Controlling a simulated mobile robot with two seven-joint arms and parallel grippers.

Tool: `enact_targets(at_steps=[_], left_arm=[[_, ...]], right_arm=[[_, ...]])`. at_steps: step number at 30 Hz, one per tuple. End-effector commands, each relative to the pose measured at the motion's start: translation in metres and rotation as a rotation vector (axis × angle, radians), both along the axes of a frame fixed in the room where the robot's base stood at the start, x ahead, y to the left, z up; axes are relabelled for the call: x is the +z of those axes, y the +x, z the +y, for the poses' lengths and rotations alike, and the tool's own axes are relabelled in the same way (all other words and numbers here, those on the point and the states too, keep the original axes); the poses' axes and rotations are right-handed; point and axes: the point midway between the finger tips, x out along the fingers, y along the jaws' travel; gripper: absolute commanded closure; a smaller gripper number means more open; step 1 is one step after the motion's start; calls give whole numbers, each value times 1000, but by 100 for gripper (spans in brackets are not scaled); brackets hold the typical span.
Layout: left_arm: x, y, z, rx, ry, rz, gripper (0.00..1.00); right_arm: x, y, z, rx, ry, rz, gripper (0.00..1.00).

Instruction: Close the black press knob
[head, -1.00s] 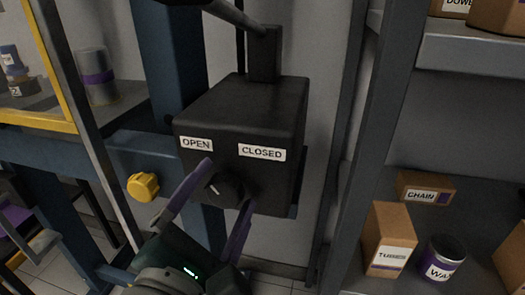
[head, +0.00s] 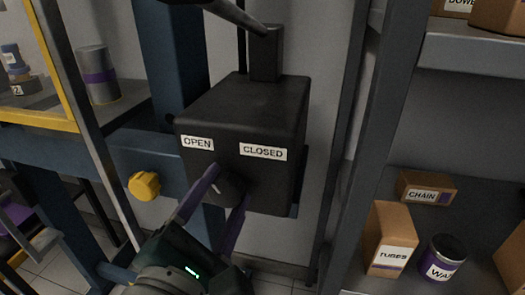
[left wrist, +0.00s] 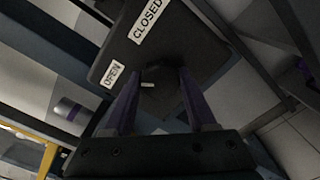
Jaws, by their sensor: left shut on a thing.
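The black press knob (head: 230,187) sits low on the front of a black box (head: 240,125). White labels above it read OPEN (head: 198,143) on the left and CLOSED (head: 263,152) on the right. My left gripper (head: 229,184) is shut on the knob, with one purple finger on each side. In the left wrist view the knob (left wrist: 160,76) lies between the fingertips, and its short white mark (left wrist: 147,85) points to the side of the OPEN label. My right gripper is not in view.
A yellow knob (head: 144,186) is on the blue frame beam left of the box. Shelves at the right hold a CHAIN box (head: 427,188), a TUBES box (head: 390,240) and a WAX can (head: 442,259). A grey post (head: 375,150) stands between box and shelves.

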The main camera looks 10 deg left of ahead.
Motion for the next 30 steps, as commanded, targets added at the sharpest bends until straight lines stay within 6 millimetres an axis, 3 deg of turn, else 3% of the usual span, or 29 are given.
enact_targets(at_steps=[11,30], left_arm=[[1,0,0,1,222,-7,99],[1,0,0,1,825,-28,99]], right_arm=[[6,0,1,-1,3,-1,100],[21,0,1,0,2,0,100]])
